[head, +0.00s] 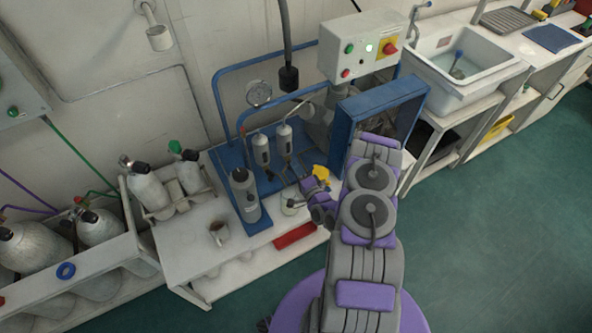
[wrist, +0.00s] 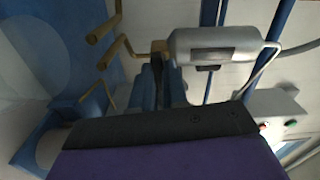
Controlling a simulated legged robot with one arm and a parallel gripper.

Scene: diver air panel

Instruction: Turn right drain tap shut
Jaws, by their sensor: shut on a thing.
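In the wrist view my gripper (wrist: 159,72) has its two blue fingers close together below a brass tap (wrist: 160,47), shut on it. The tap is next to the left end of a grey metal cylinder (wrist: 215,47). The fingers hide part of the tap, and I cannot tell its handle's angle. Further brass pipe pieces (wrist: 118,50) stick out to the left. In the head view my gripper (head: 312,186) is at the front right of the blue air panel (head: 229,162), beside two grey filter cylinders (head: 284,138). The tap itself cannot be made out there.
A pressure gauge (head: 258,93) and a control box (head: 359,47) are above the panel. A blue frame (head: 384,100) stands close to my arm on the right. A mug (head: 219,232) and a red tray (head: 295,236) are on the bench. The green floor at right is clear.

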